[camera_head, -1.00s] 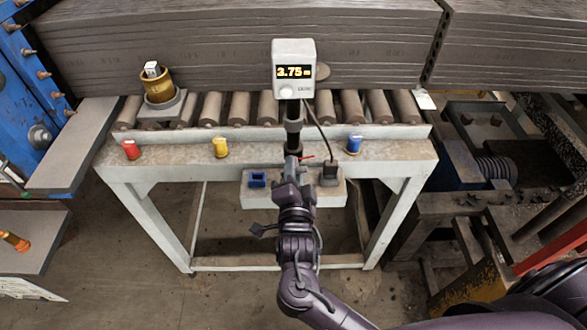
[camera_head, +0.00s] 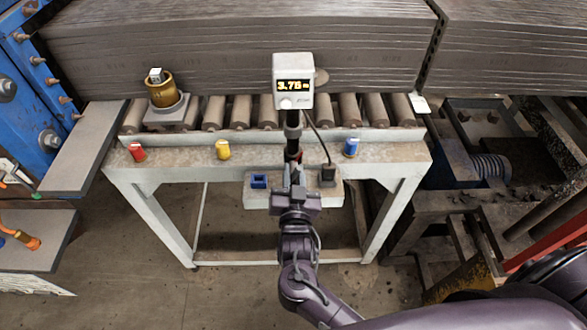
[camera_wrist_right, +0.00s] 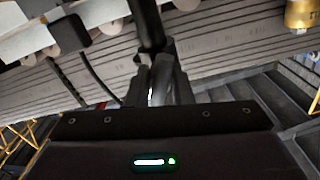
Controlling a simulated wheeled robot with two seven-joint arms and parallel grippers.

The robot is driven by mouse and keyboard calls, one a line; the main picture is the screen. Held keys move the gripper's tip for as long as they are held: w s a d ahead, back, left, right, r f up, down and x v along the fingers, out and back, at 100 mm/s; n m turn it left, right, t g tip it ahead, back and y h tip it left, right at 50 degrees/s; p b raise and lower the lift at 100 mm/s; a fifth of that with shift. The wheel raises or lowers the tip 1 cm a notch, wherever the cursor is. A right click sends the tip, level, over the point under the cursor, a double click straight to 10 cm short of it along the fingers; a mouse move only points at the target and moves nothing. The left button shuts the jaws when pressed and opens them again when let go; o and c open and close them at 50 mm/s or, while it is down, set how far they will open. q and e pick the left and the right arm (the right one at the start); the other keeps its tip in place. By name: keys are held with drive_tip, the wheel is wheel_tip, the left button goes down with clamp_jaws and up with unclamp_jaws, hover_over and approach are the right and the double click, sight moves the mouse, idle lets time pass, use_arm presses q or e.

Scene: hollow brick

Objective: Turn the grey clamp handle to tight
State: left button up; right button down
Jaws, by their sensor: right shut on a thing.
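My right gripper (camera_head: 296,178) is at the foot of the dark post (camera_head: 292,130) at the front of the roller table. It is shut on the grey clamp handle, which is mostly hidden by the fingers in the head view. In the right wrist view the fingers (camera_wrist_right: 163,88) close around a grey piece just below the dark post (camera_wrist_right: 148,25). A small red mark shows by the clamp; its exact setting is too small to read. My left gripper is not in view.
A display box (camera_head: 293,82) tops the post, with a cable running to a black plug (camera_head: 328,175). Red (camera_head: 137,151), yellow (camera_head: 222,148) and blue (camera_head: 351,146) pieces sit along the table edge (camera_head: 265,153). A brass cylinder (camera_head: 161,90) stands at the back left.

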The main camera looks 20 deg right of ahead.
drive_tip(key=n+p, duration=0.1)
drive_tip(key=n, duration=0.2)
drive_tip(key=shift+r+n+p, duration=0.1)
drive_tip(key=shift+n+p, duration=0.25)
drive_tip(key=shift+n, duration=0.05)
drive_tip(key=c, duration=2.2)
unclamp_jaws()
drive_tip(key=shift+n+p, duration=0.3)
drive_tip(key=shift+n, duration=1.6)
drive_tip(key=c, duration=2.2)
unclamp_jaws()
drive_tip(key=c, duration=2.2)
unclamp_jaws()
drive_tip(key=c, duration=1.3)
unclamp_jaws()
drive_tip(key=shift+o, duration=0.2)
